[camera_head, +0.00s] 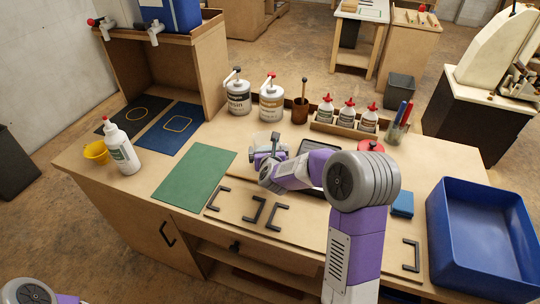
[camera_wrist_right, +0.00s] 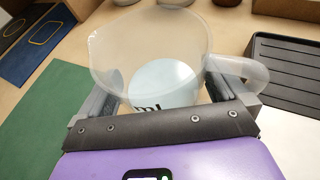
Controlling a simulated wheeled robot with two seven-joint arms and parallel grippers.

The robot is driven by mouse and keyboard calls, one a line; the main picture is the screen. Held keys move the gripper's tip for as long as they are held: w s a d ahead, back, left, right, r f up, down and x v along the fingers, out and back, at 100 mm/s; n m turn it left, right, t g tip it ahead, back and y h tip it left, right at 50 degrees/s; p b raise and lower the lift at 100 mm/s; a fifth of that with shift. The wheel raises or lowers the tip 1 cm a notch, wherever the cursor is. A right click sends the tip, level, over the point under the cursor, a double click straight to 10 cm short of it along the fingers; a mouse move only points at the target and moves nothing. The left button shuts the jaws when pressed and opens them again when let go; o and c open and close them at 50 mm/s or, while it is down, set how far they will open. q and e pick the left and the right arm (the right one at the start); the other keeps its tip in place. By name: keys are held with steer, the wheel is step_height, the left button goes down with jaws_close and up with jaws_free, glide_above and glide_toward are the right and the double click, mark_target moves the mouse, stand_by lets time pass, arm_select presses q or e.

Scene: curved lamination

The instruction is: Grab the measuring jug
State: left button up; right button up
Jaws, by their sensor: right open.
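The measuring jug (camera_wrist_right: 150,45) is clear and see-through, with a pale bottom, a dark marking and a handle at its right side in the right wrist view. In the head view the jug (camera_head: 266,140) stands on the workbench and is partly hidden by my right gripper (camera_head: 268,158). My right gripper (camera_wrist_right: 165,85) is open, with one finger on each side of the jug's lower part. The right finger is close to the handle; whether either finger touches the jug I cannot tell. My left gripper is out of view.
A black ribbed tray (camera_wrist_right: 287,72) lies right of the jug. Two pump containers (camera_head: 238,97) and a brown pot (camera_head: 300,111) stand behind it. A green mat (camera_head: 195,176) lies to the left, with dark brackets (camera_head: 258,211) in front. A blue bin (camera_head: 482,245) is at the right.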

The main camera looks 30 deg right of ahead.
steer(key=shift+w, duration=0.1)
steer(key=c, duration=1.1)
